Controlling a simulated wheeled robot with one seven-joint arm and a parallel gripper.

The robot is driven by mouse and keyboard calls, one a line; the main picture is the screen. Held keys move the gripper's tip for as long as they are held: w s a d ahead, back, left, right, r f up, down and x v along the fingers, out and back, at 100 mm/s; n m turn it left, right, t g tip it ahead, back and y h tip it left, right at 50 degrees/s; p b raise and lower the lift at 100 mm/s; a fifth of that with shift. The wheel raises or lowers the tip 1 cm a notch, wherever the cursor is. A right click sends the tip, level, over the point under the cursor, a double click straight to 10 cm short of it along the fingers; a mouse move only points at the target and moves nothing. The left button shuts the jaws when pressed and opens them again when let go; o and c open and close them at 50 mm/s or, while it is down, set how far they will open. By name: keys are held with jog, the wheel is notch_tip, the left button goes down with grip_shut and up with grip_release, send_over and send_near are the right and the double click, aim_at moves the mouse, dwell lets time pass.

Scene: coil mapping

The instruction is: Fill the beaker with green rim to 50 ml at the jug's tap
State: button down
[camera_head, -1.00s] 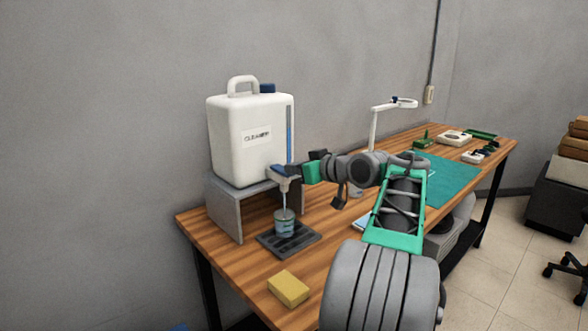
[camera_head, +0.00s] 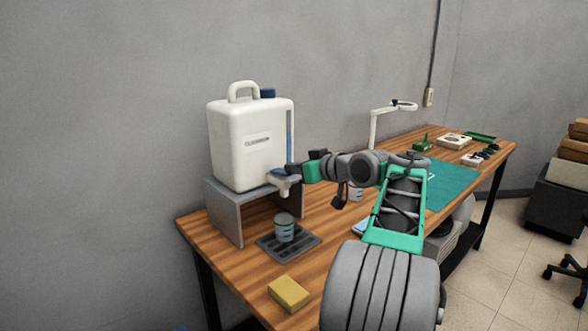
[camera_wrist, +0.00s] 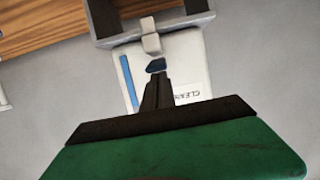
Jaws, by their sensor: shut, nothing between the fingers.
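The beaker (camera_head: 284,229) stands upright on the dark drip tray (camera_head: 305,243), below the jug's tap (camera_head: 287,184). Its rim looks dark greenish; its liquid level and scale are too small to read. The white jug (camera_head: 228,160) sits on a grey stand and has a blue level strip on its side. No stream shows between tap and beaker. My gripper (camera_head: 290,172) is shut and empty beside the tap. In the wrist view, its closed fingers (camera_wrist: 157,90) point at the tap's blue lever (camera_wrist: 156,65), very close; I cannot tell whether they touch.
A yellow sponge (camera_head: 289,293) lies near the table's front edge. A pale cup (camera_head: 356,194) stands behind my arm. A teal mat (camera_head: 452,183), a white lamp (camera_head: 375,124) and several small devices are farther right. Bare wood lies between sponge and tray.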

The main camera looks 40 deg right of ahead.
notch_tip(320, 180, up, 5)
jog(key=p, duration=0.5)
jog(key=b+v, duration=0.1)
jog(key=v, duration=0.8)
jog(key=shift+r+b, duration=0.15)
jog(key=shift+b, duration=0.25)
jog(key=shift+w, duration=0.2)
